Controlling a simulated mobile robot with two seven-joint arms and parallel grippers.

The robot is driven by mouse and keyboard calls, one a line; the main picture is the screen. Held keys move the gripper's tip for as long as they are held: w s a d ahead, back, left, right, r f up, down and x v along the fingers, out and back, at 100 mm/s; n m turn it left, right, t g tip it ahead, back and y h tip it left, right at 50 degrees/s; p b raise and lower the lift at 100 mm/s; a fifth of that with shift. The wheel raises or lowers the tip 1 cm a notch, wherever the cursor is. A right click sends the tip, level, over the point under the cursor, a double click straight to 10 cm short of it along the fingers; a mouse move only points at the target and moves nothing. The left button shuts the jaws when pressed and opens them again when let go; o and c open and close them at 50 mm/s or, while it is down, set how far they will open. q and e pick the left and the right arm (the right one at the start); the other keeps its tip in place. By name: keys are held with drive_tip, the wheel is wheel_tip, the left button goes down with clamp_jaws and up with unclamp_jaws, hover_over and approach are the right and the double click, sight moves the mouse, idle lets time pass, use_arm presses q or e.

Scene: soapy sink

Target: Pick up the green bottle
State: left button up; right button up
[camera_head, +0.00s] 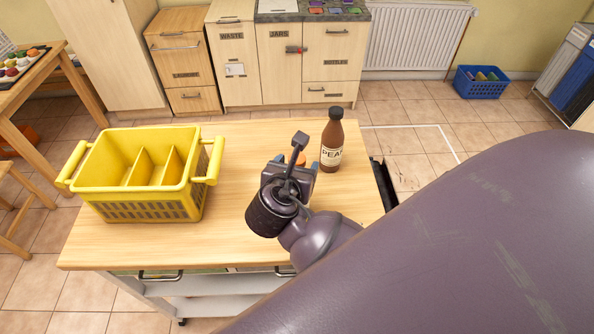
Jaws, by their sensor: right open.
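My right gripper (297,163) is over the wooden table top, its body and arm blocking the view of what lies beyond it. It is open. A small orange rounded thing (301,158) shows between its fingertips; the rest of that thing is hidden, and I cannot tell whether it is a bottle's cap. No green bottle shows in the head view. A brown bottle (331,142) with a dark cap and a pale label stands upright just right of the gripper. My left gripper is not in view.
A yellow divided basket (180,208) with handles stands on the left of the wooden table (230,240). Bare table top lies between basket and gripper. My large arm covers the lower right. Cabinets (290,60) and a blue crate (480,84) are further back.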

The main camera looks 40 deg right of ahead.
drive_tip(key=shift+w+d+f, duration=0.15)
drive_tip(key=shift+w+d, duration=0.05)
drive_tip(key=shift+d, duration=0.1)
drive_tip(key=c, duration=1.2)
